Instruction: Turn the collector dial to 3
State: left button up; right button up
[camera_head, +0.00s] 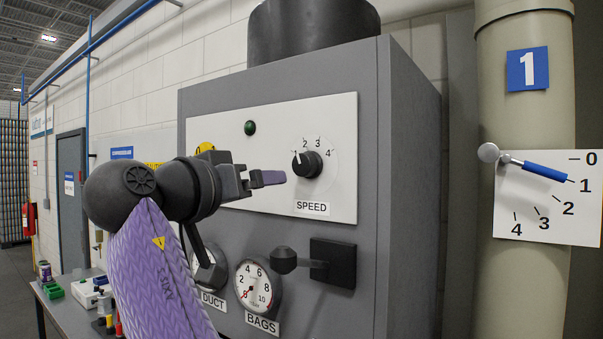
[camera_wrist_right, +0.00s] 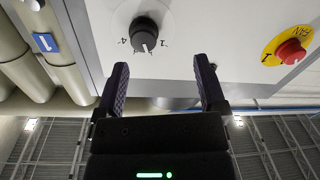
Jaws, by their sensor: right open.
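The collector dial is a black round knob (camera_head: 307,164) on a white disc numbered 1 to 4, above a SPEED label (camera_head: 312,207). In the right wrist view the knob (camera_wrist_right: 144,32) appears upside down, beyond and slightly left of the middle of the gap between the fingers. My right gripper (camera_head: 268,178) is open and empty, just left of the knob in the head view and apart from it. It also shows in the right wrist view (camera_wrist_right: 158,85), its two fingers spread wide. My left gripper is out of view.
A black lever handle (camera_head: 284,260) juts out below the dial, beside the BAGS gauge (camera_head: 254,285). A blue-handled lever (camera_head: 540,171) on the pipe at right lies near 1. A cluttered bench (camera_head: 75,314) stands at lower left.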

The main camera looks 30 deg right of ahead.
aim_at(301, 164)
jog(key=shift+m, duration=0.6)
jog(key=d+r+p, duration=0.1)
jog(key=d, duration=0.2)
jog(key=w+d+r+p, duration=0.1)
jog(key=d+p, duration=0.1)
jog(key=d, duration=0.1)
jog(key=w+d+r+p, duration=0.1)
jog(key=d, duration=0.1)
jog(key=shift+d+p, duration=0.35)
jog(key=shift+d, duration=0.05)
jog(key=shift+w+d+f, duration=0.15)
jog(key=shift+d, duration=0.05)
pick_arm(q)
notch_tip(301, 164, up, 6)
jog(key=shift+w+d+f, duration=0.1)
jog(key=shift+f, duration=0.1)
pick_arm(e)
jog(key=c, duration=1.1)
